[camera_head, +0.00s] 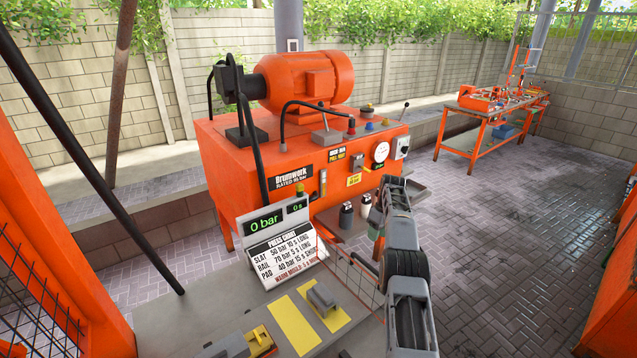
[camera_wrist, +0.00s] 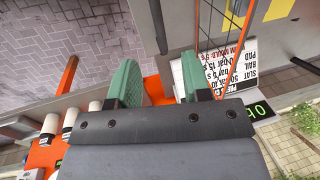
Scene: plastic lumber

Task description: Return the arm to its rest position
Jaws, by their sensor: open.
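My arm (camera_head: 407,290) rises from the lower right of the head view, with its upper links bent in front of the orange machine. My gripper (camera_wrist: 160,78) shows in the wrist view as two green fingers set apart, with nothing between them. In the head view the gripper is mostly hidden behind the arm links. In the wrist view, the fingers are in front of the orange machine's edge and the inverted sign board. I cannot tell the exact clearance.
The orange machine (camera_head: 250,165) with a motor (camera_head: 308,82) stands ahead. A sign board (camera_head: 280,245) with a 0 bar display (camera_head: 265,225) stands on the grey bench (camera_head: 180,335), near yellow pads (camera_head: 293,325) and a grey block (camera_head: 322,300). Paved floor (camera_head: 500,240) is clear at right.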

